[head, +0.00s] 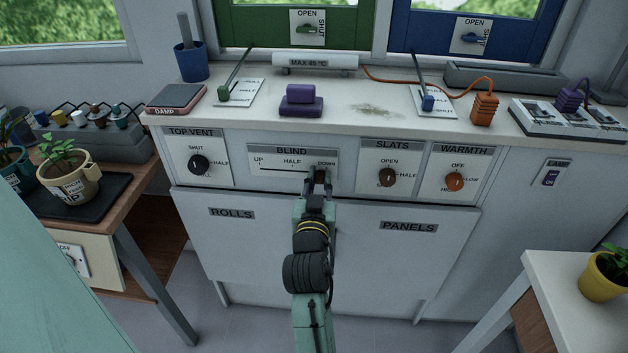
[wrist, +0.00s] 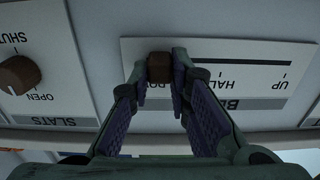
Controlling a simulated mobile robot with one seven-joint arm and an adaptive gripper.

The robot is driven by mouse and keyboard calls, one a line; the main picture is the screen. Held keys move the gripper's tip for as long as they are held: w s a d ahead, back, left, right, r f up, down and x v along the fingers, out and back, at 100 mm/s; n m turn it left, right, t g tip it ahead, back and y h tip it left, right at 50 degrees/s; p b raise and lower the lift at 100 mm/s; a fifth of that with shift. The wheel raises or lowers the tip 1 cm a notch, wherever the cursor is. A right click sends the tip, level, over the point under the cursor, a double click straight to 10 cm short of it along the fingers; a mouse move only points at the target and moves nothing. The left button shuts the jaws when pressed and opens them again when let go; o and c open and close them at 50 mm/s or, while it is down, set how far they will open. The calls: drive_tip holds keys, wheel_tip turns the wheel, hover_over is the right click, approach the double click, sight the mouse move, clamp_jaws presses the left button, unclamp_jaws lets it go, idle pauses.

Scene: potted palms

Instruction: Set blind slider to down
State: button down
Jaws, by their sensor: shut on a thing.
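The blind slider panel (head: 270,168) is a white plate marked UP, HALF and DOWN on the cabinet front; it also shows upside down in the wrist view (wrist: 220,102). My gripper (head: 318,184) reaches up to the panel from below. In the wrist view its purple-padded fingers (wrist: 160,85) stand on both sides of the knob and are shut on it. In the head view the fingers partly hide the knob.
The black top vent knob (head: 198,164) is to the left. The slats knob (head: 387,177) is close on the right, with the orange warmth knob (head: 454,181) beyond it. The counter (head: 345,108) above holds several items. A plant table (head: 110,205) stands at left.

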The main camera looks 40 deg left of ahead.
drive_tip(key=shift+w+d, duration=0.5)
drive_tip(key=shift+d, duration=0.3)
drive_tip(key=c, duration=1.5)
unclamp_jaws()
drive_tip(key=v, duration=0.7)
drive_tip(key=shift+s+d, duration=0.1)
drive_tip(key=shift+s, duration=0.15)
